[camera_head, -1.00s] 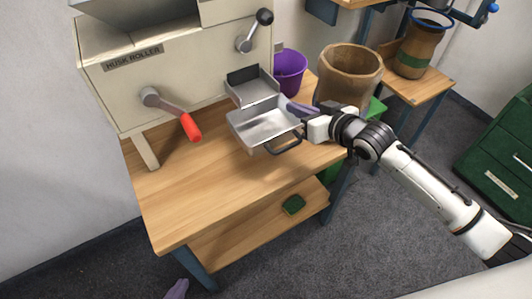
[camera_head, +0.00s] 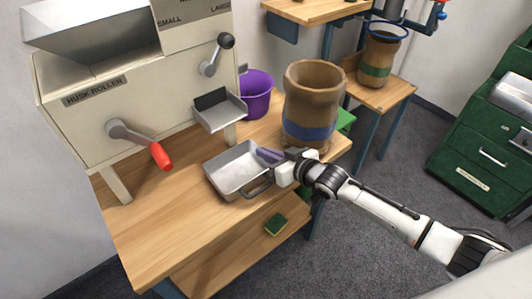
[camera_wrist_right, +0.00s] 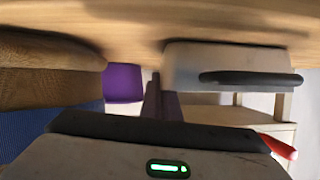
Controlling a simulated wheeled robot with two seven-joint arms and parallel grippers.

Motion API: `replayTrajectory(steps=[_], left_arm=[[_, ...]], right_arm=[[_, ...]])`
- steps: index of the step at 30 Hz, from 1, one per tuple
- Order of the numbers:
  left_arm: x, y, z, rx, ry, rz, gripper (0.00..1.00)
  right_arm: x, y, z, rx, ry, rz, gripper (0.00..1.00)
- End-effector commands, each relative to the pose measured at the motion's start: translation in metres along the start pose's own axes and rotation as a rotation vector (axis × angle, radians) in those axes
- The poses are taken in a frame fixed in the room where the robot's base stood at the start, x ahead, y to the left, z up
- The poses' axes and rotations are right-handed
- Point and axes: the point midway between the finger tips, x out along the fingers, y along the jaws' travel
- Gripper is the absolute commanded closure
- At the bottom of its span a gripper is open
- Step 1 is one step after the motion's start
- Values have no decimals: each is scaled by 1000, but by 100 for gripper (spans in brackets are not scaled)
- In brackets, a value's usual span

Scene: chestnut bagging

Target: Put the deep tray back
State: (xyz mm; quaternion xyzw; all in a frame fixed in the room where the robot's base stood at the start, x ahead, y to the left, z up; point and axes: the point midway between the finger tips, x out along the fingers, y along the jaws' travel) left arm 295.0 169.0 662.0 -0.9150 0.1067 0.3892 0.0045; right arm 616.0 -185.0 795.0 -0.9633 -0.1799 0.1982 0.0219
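The deep tray (camera_head: 211,176), a grey metal pan with a dark bar handle, is at the table's right part, below and in front of the machine's chute (camera_head: 222,115). It looks empty and level, on or just above the tabletop. My right gripper (camera_head: 268,155) is at its right wall, its purple fingers closed about the rim. In the right wrist view, the picture is inverted; the tray (camera_wrist_right: 215,65) and its handle lie beside the fingers (camera_wrist_right: 162,98). My left gripper is not in view.
The husk roller (camera_head: 85,125) with its red-handled crank (camera_head: 160,155) stands behind the tray. A purple bucket (camera_head: 257,95) and a brown sack with a blue band (camera_head: 312,90) are to the right. A sponge (camera_head: 276,224) lies on the lower shelf. The table (camera_head: 150,235) is clear in front.

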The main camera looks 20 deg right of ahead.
Motion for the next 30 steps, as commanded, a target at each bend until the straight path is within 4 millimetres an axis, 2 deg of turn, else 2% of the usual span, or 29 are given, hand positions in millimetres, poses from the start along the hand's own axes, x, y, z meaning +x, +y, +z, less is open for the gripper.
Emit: replayTrajectory(steps=[3, 7, 19, 23, 30], left_arm=[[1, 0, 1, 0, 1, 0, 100], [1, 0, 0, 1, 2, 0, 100], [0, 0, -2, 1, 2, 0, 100], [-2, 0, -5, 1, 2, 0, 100], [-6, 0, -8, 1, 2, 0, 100]], right_arm=[[1, 0, 1, 1, 2, 0, 100], [1, 0, 2, 0, 0, 0, 79], [-5, 0, 0, 0, -1, 0, 79], [-24, 0, 1, 0, -2, 0, 79], [-76, 0, 1, 1, -4, 0, 79]])
